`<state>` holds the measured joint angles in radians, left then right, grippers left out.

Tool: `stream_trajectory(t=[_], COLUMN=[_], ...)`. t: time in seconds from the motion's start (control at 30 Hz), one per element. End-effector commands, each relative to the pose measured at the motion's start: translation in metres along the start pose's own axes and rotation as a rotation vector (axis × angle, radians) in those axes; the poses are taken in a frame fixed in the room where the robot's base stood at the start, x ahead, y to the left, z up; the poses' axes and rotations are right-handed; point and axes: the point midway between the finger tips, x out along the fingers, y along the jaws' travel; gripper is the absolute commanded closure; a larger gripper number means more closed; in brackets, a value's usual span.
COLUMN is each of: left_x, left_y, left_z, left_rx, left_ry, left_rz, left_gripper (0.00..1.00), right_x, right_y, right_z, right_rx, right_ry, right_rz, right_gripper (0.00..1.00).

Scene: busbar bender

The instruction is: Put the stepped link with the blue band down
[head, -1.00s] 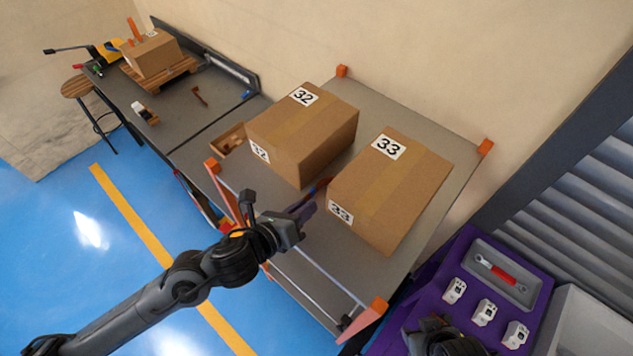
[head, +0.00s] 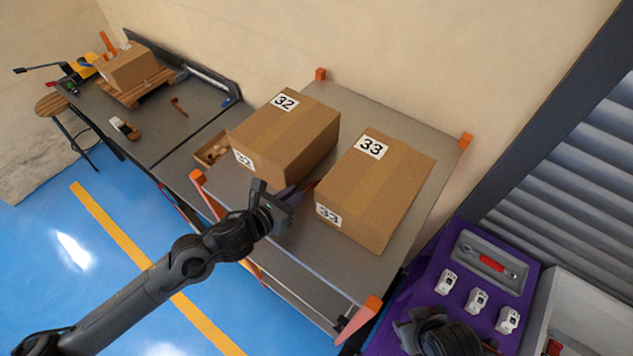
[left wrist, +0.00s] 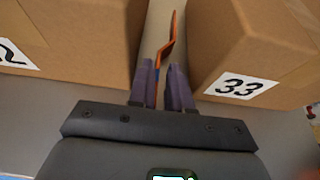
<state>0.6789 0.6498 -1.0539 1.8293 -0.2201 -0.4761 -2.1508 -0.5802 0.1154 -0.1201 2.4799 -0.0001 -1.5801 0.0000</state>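The stepped link with the blue band is a thin orange strip with an offset (left wrist: 172,35). In the left wrist view it runs forward from between my left gripper's purple fingers (left wrist: 162,82), its blue band near the fingertips. The fingers are close together on its near end. In the head view my left gripper (head: 290,203) is over the grey table (head: 285,252), at the front of the gap between box 32 (head: 290,135) and box 33 (head: 385,190). A small piece of the link (head: 311,185) shows there. Whether it touches the table is hidden.
An open box of small parts (head: 212,150) stands left of box 32. The table has orange corner posts (head: 466,141). A purple bench (head: 440,262) with a wrench tray stands at right. The table front is clear.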

Motion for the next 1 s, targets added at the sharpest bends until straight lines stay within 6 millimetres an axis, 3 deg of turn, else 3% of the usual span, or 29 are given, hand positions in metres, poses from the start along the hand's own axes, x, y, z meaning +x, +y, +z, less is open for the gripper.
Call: stream_trajectory(t=[0.4,0.73,0.87,1.0], left_x=[0.042,0.046,0.046,0.046], left_y=[0.002,0.002,0.002,0.002], left_z=[-0.007,-0.008,-0.008,-0.007], left_rx=[-0.002,-0.001,-0.001,-0.002], left_ry=[0.0,0.0,0.0,0.0], left_rz=[0.0,0.0,0.0,0.0], left_gripper=[0.82,0.82,1.0,1.0], right_x=[-0.018,-0.018,-0.018,-0.018], right_y=[0.003,0.002,0.002,0.001], right_z=[-0.005,-0.006,-0.006,-0.006], right_rx=[-0.009,-0.006,-0.004,-0.001], right_ry=[-0.001,0.0,0.0,0.0], right_rz=[0.007,0.005,0.003,0.001], right_gripper=[0.57,0.57,0.57,0.57])
